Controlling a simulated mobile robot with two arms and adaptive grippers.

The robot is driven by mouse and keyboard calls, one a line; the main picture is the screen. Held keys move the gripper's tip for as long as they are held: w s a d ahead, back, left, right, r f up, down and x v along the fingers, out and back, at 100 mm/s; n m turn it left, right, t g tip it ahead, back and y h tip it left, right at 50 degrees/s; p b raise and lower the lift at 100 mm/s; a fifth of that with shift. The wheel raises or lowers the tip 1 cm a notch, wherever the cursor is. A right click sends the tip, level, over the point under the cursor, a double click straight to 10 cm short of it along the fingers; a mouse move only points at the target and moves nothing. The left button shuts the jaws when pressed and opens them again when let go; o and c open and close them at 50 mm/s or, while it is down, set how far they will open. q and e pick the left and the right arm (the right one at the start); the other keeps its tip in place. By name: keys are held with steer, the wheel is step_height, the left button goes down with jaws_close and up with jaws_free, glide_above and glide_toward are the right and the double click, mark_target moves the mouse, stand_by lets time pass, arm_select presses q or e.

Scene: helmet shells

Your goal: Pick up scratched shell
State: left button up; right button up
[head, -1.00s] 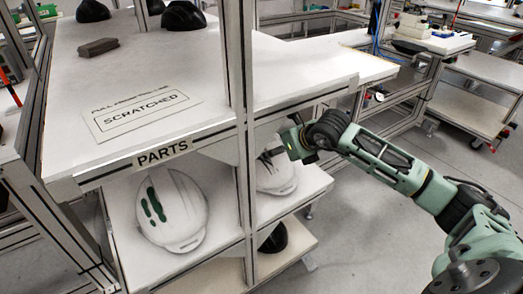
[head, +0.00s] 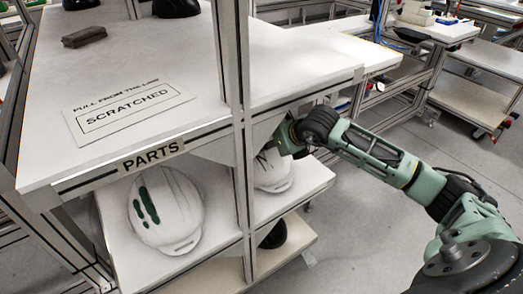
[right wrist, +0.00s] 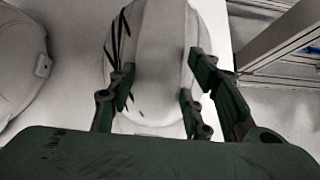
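The scratched shell (head: 272,177) is a white helmet shell with dark streaks, on the shelf under the table, right of the middle post. In the right wrist view the shell (right wrist: 150,50) lies ahead of and between my fingers, its dark streaks on the left side. My right gripper (right wrist: 158,88) is open, with fingers spread over the shell's near end; I cannot tell whether they touch it. In the head view my right gripper (head: 284,138) reaches under the tabletop from the right and hides the shell's upper part. My left gripper is not in view.
A white shell with green marks (head: 166,212) sits left of the post (head: 237,150). The tabletop (head: 190,70) lies close above my gripper and carries a SCRATCHED sign (head: 128,107). A dark shell (head: 275,235) is on the lower shelf. Open floor lies to the right.

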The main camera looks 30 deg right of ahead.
steer(key=shift+a+f, duration=0.1)
jaws_close()
stand_by(0.6)
